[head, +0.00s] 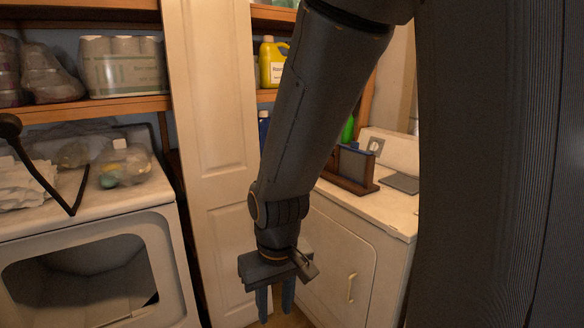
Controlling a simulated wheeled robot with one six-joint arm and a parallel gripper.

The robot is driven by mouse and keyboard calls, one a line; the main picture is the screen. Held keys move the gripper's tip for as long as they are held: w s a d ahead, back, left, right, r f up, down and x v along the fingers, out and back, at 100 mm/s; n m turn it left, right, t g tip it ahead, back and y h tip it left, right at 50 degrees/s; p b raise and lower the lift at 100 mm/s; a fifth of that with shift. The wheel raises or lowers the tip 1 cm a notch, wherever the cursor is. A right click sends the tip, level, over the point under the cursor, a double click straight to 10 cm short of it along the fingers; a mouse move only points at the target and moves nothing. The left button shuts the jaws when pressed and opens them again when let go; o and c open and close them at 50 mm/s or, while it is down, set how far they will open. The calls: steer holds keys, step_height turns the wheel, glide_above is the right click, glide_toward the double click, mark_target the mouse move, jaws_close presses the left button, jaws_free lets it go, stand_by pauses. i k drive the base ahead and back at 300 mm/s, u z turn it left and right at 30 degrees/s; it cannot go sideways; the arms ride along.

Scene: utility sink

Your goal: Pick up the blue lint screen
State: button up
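A dark panel with a blue edge (355,164), which looks like the blue lint screen, stands upright in a brown wooden rack (350,183) on top of the white appliance at right. My arm hides part of the area to its left. My gripper (275,301) hangs pointing down in front of that appliance, lower than its top and left of the rack. Its two fingers are apart, with nothing seen between them. It is well away from the panel.
A flat grey piece (402,183) lies on the white appliance top (392,207), right of the rack. A white folding door (213,120) stands behind my arm. At left, a dryer (165,235) with an open drum carries a clear bag (122,165) and white cloths (25,185).

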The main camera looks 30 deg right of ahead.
mark_target(352, 159)
steer(key=i, duration=1.25)
steer(key=z, duration=1.4)
